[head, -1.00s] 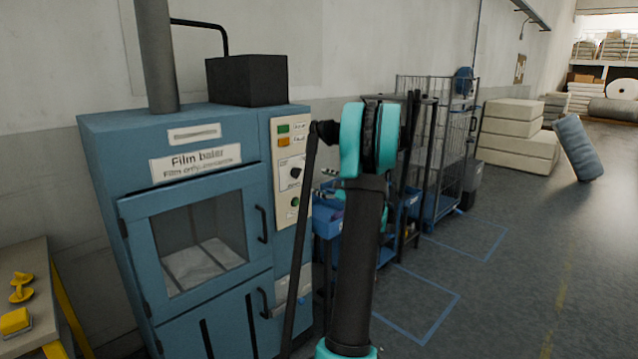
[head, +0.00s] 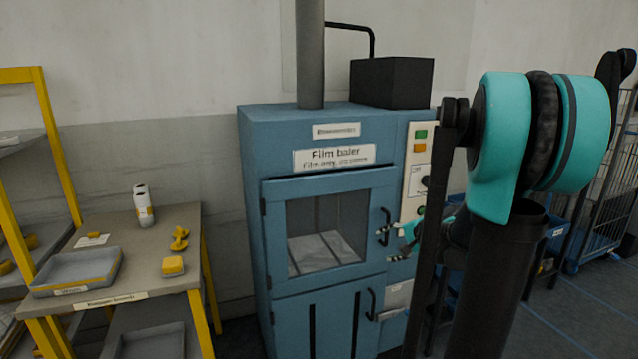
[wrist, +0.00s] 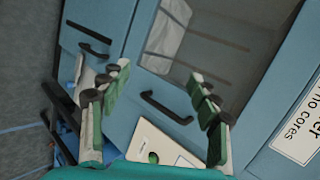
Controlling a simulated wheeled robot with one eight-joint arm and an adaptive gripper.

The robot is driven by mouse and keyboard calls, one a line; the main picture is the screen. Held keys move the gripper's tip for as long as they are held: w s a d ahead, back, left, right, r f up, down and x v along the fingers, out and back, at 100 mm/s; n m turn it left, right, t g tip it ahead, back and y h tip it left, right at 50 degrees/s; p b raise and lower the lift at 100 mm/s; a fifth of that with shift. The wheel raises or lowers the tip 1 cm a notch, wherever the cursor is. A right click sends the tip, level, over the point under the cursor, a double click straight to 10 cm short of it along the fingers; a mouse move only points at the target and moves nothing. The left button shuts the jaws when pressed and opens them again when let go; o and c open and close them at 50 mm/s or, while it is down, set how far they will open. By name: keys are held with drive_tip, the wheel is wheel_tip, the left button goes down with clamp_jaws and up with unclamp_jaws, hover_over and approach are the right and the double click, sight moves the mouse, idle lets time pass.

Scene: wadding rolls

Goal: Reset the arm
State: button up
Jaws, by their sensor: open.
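My arm, teal and black, rises on the right in the head view. My gripper (head: 405,236) is in front of the right side of the blue film baler (head: 250,200), close to its upper door handle (head: 384,227). In the wrist view my gripper (wrist: 160,112) has its two green-padded fingers spread wide and nothing between them. The upper door handle (wrist: 166,107) shows beyond the gap between the fingers. I cannot tell whether the gripper touches the door. The baler's upper door looks closed.
A workbench (head: 120,245) at left carries a grey tray (head: 78,272), a white bottle-like item (head: 143,205) and yellow pieces (head: 174,265). A yellow-framed rack (head: 58,150) stands at far left. Wire cages (head: 610,190) and blue bins are at right.

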drive_tip(key=s+a+f+n+g+h, duration=0.1)
drive_tip(key=s+f+n+h, duration=0.1)
drive_tip(key=s, duration=0.6)
drive_tip(key=s+f+n+g+h, duration=0.1)
drive_tip(key=s+f+n+h, duration=0.1)
drive_tip(key=s+f+n, duration=0.3)
drive_tip(key=s+a+f+n+g+h, duration=0.1)
drive_tip(key=s+f+n, duration=0.3)
drive_tip(key=s, duration=0.7)
drive_tip(key=shift+s+a+f+g+h, duration=0.15)
drive_tip(key=shift+s+a+g+h, duration=0.25)
drive_tip(key=shift+g+h, duration=0.2)
